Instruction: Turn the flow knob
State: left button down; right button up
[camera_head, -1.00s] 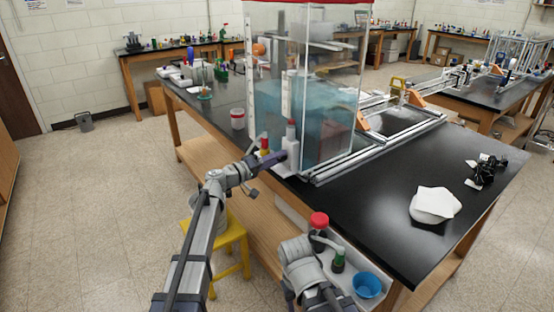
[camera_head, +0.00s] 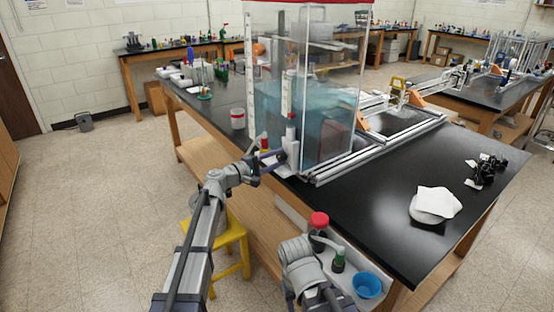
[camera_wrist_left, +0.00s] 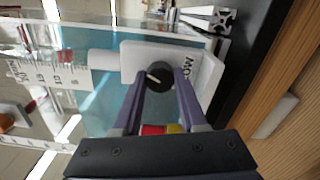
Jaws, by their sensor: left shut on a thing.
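The flow knob (camera_wrist_left: 158,76) is a small black round knob with a white pointer line, on the face of a white housing with dark lettering (camera_wrist_left: 195,62). In the left wrist view the purple fingers of my left gripper (camera_wrist_left: 157,84) reach up to the knob, one on each side, and are shut on it. In the head view my left gripper (camera_head: 273,163) is at the white housing (camera_head: 292,148) at the near corner of the clear water tank (camera_head: 320,120). The knob is hidden there. The right gripper is not seen; only my right arm shows at the bottom.
The tank stands on a black bench (camera_head: 400,205). A red-and-yellow object (camera_wrist_left: 160,129) shows between my fingers below the knob. A yellow stool (camera_head: 232,245) and a side shelf with a blue cup (camera_head: 367,285) and red-capped bottle (camera_head: 319,222) are below the bench edge.

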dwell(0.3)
pick_arm(q)
jog(key=shift+c, duration=2.2)
grip_release()
jog(key=v, duration=0.8)
jog(key=shift+d, duration=0.1)
